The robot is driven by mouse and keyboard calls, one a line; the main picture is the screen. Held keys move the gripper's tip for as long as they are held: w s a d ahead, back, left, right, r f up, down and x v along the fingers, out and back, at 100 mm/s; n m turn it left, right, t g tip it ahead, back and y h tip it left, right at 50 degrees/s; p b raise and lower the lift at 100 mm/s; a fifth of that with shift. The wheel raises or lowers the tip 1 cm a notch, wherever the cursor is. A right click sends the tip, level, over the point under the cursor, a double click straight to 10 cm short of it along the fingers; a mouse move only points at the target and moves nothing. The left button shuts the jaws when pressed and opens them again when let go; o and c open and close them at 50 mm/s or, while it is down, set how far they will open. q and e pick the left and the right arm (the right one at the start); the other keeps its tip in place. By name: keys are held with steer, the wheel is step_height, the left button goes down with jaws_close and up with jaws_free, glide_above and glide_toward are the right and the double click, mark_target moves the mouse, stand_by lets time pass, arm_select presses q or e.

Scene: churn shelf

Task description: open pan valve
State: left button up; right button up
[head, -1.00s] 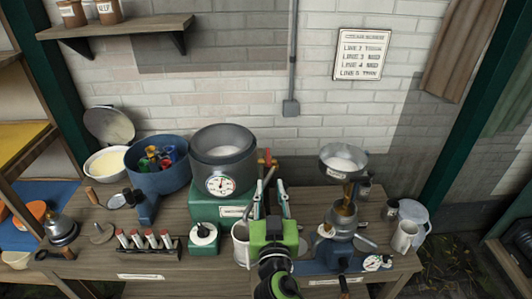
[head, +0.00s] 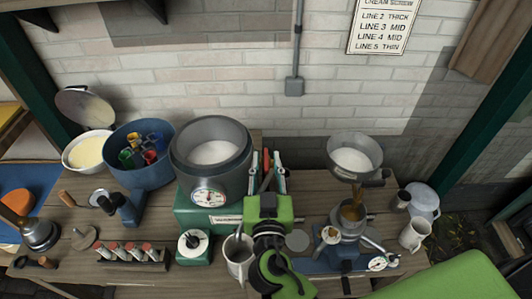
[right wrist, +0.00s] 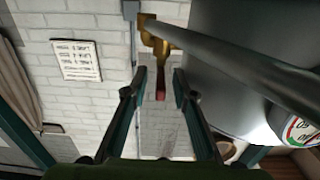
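The large grey metal pan (head: 212,172) holds white liquid and has a round dial on its front. It stands on a green base. Its valve has a brass body (right wrist: 152,34) on a grey pipe and a red lever (right wrist: 161,90) hanging down in the right wrist view. In the head view the red lever (head: 267,160) shows just right of the pan. My right gripper (right wrist: 160,76) is open, with one finger either side of the lever and visible gaps to both. It also shows in the head view (head: 266,172). My left gripper is not in view.
A metal jug (head: 236,262) stands close left of my right gripper. A blue pot (head: 140,170) is left of the pan. A separator with a white-filled bowl (head: 353,160) stands to the right, and a wall pipe (head: 294,84) runs behind.

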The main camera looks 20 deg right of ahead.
steer(key=shift+s+a+r, duration=0.1)
steer(key=shift+s, duration=0.15)
steer(key=shift+c, duration=0.7)
jaws_close()
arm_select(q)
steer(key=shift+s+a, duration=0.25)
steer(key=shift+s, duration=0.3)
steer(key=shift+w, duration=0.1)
